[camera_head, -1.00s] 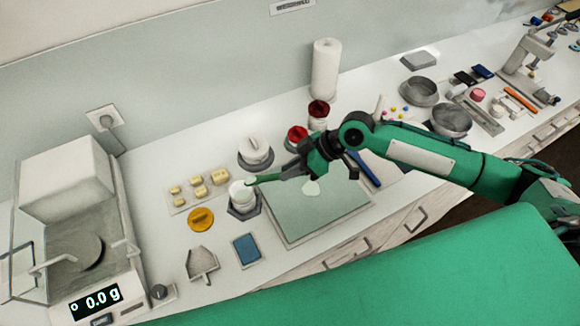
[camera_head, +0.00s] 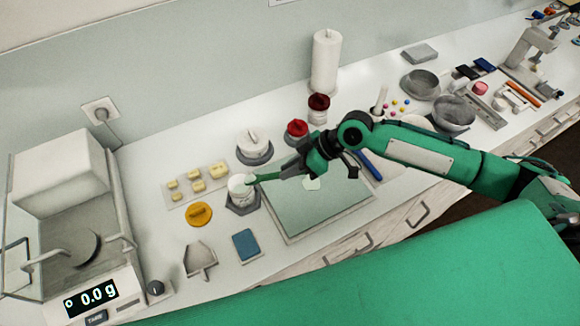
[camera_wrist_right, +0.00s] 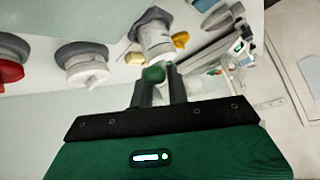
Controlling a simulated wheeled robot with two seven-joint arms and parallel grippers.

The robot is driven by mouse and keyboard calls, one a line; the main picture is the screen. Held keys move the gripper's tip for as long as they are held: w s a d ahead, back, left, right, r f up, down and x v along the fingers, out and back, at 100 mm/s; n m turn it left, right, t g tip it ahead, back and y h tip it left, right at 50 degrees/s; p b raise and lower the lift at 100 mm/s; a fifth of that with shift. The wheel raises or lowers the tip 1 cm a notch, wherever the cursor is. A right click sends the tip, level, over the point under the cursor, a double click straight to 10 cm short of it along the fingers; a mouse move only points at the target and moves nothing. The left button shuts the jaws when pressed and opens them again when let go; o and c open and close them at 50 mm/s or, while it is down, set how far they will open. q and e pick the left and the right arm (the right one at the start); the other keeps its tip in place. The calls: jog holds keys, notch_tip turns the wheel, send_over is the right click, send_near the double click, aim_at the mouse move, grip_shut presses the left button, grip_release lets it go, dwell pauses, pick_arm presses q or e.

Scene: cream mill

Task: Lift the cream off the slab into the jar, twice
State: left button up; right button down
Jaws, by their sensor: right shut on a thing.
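My right gripper (camera_head: 288,172) is shut on a green spatula (camera_head: 265,177), which reaches left to the white jar (camera_head: 240,190). The spatula's tip is at the jar's rim; I cannot tell whether it is inside. The pale green slab (camera_head: 308,212) bears a whitish patch of cream (camera_head: 312,184), partly hidden by my gripper. In the right wrist view, the spatula's green end (camera_wrist_right: 153,74) shows between the fingers, with the jar (camera_wrist_right: 154,38) beyond. My left gripper is out of view.
A lidded white pot (camera_head: 252,143) and red-topped jars (camera_head: 297,129) stand behind. A yellow disc (camera_head: 199,214), a grey scoop (camera_head: 200,258) and a blue pad (camera_head: 246,245) lie in front. A balance reading 0.0 g (camera_head: 90,298) stands at left.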

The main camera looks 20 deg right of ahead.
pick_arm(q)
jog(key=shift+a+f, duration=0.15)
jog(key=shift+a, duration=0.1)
pick_arm(e)
jog(key=shift+f, duration=0.2)
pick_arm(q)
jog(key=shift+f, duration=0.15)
pick_arm(e)
jog(key=shift+f, duration=0.25)
jog(key=shift+s+d+f, duration=0.1)
jog(key=shift+d, duration=0.15)
dwell(0.9)
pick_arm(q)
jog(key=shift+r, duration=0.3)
